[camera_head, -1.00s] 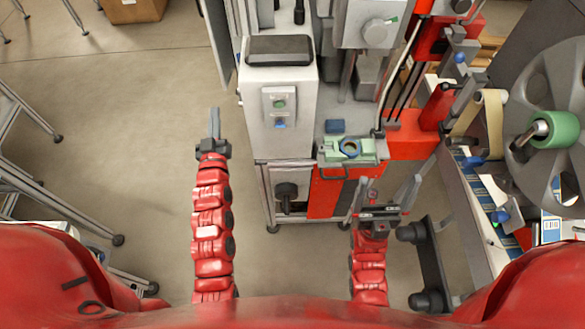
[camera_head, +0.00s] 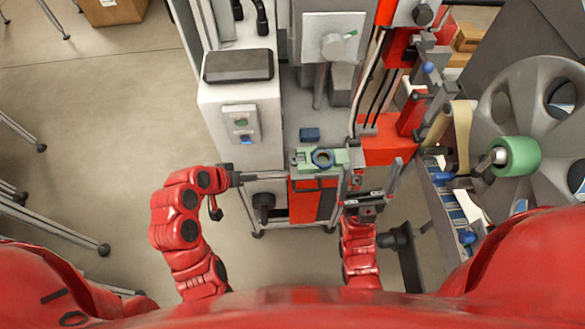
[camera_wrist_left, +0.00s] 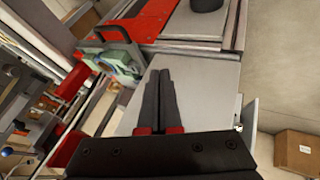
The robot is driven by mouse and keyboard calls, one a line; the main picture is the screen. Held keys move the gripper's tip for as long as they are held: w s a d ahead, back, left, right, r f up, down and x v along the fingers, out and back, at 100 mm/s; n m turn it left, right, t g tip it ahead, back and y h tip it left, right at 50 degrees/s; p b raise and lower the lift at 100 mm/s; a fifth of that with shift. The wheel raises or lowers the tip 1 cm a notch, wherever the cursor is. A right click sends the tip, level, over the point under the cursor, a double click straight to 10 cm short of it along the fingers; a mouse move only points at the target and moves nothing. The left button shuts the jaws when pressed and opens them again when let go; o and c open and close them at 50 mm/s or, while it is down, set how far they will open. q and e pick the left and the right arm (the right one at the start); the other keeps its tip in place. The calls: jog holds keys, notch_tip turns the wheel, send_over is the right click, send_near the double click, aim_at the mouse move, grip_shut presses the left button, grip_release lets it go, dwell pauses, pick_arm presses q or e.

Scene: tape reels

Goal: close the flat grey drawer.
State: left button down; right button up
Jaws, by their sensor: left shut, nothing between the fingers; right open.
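My left gripper (camera_head: 283,175) is shut and empty. It points right, across the front of the white cabinet (camera_head: 240,140), just below its button face. In the left wrist view its dark fingers (camera_wrist_left: 166,75) lie together in front of a flat light grey panel (camera_wrist_left: 208,88), which looks like the grey drawer. Whether they touch it, and how far it stands open, I cannot tell. In the head view a light grey patch (camera_head: 262,187) shows just below the fingers; the arm hides part of that area. My right gripper (camera_head: 370,190) is open and empty, right of the red front panel.
A green fixture (camera_head: 322,159) sits on the bench above the red panel (camera_head: 314,203). A dark round part (camera_head: 263,203) is under the cabinet. A grey reel (camera_head: 530,110) with a green hub stands at the right.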

pick_arm(q)
jog(key=w+d+f, duration=0.3)
jog(key=d+f, duration=0.5)
jog(key=d, duration=0.1)
jog(key=shift+b, duration=0.45)
jog(key=shift+d, duration=0.1)
